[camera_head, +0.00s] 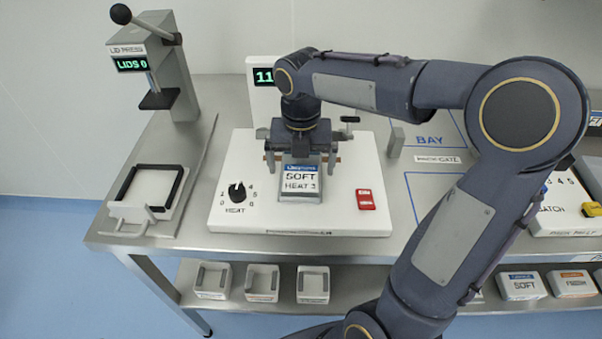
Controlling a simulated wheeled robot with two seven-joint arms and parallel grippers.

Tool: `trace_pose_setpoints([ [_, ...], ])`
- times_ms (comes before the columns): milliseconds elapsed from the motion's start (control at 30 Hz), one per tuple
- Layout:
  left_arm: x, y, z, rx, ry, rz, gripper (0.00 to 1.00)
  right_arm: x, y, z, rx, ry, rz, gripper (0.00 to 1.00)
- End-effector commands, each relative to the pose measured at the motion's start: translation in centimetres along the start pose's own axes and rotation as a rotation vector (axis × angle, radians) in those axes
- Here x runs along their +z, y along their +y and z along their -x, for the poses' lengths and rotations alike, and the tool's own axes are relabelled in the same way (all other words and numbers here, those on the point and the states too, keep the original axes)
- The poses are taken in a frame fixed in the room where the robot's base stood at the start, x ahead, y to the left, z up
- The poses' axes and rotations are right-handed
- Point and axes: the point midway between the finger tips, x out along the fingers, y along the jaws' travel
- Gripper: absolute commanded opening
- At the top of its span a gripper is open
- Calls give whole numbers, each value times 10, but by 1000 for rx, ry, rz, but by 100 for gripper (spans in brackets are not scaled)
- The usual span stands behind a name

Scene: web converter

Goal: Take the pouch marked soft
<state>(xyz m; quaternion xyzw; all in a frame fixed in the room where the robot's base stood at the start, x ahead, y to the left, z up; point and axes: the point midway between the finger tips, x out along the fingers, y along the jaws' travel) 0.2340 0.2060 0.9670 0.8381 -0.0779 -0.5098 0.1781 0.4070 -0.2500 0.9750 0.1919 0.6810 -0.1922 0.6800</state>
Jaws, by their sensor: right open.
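A pouch marked SOFT (301,187), with a blue strip and the words HEAT 3, lies on the white heating unit (250,205) at the table's middle. Its upper end is hidden under my right gripper. My right gripper (301,158) points down over that upper end, open, with one finger to each side. I cannot tell whether the fingers touch the pouch. A second white pack marked SOFT (523,286) lies on the lower shelf at the right. My left gripper is not in view.
The unit has a black HEAT knob (237,192), a red switch (365,199) and a display (263,77). A lid press (165,70) and a black-edged tray (126,185) stand left. Several small white trays (262,283) sit below. My right arm hides much of the right side.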

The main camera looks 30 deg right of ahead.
Motion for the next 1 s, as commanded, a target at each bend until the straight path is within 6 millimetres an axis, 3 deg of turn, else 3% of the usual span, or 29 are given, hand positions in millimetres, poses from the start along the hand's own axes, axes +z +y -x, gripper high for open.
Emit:
trace_pose_setpoints([
  [100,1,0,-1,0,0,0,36,0,0,-11,0,0,1,100],
  [333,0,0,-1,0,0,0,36,0,0,-12,1,-1,0,100],
  [700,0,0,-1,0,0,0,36,0,0,-11,1,-2,0,56],
  [1000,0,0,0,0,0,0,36,0,1,-10,1,-2,0,55],
])
